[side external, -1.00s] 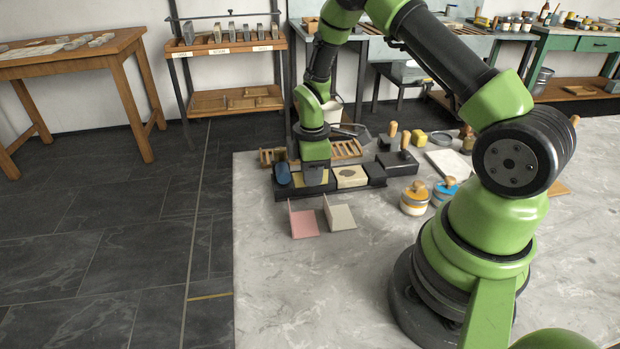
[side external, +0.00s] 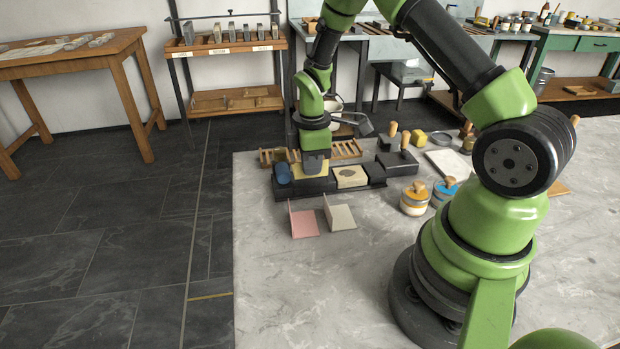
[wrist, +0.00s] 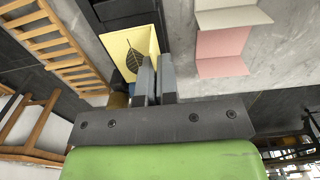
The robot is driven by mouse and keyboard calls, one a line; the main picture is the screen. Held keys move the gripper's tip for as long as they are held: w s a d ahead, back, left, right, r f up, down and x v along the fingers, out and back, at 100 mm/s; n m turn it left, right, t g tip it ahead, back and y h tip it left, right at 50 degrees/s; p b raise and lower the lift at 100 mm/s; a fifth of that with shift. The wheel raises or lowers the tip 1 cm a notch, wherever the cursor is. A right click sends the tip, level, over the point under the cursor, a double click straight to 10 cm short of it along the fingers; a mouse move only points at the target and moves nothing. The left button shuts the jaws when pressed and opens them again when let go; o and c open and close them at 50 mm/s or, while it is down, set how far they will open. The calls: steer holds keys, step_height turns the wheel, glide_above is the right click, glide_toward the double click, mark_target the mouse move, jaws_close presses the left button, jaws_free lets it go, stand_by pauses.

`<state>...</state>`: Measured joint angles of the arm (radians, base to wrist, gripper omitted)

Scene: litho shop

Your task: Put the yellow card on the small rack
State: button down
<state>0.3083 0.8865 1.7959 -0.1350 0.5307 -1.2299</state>
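The yellow card (side external: 309,171) is a folded card; a dark leaf print shows on one panel in the wrist view (wrist: 127,52). My gripper (side external: 316,165) is shut on the card's other panel, with the fingers close together on either side of it in the wrist view (wrist: 155,80). The card is just above the black tray (side external: 306,192), partly hidden by the fingers. The small rack, a slatted wooden one (side external: 347,149), lies just behind the tray, partly hidden by my gripper; it also shows at left in the wrist view (wrist: 50,42).
A pink folded card (side external: 304,224) and a pale grey one (side external: 341,216) stand in front of the tray. The tray holds a blue roll (side external: 282,174) and a cream block (side external: 351,177). The marble table's front left is clear.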

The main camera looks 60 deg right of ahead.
steer(key=shift+r, duration=1.45)
steer(key=shift+r, duration=0.25)
step_height(320, 180, up, 5)
steer(key=w+d, duration=0.7)
steer(key=d, duration=0.4)
steer(key=shift+f, duration=5.8)
steer(key=shift+f, duration=0.15)
steer(key=c, duration=1.3)
jaws_free()
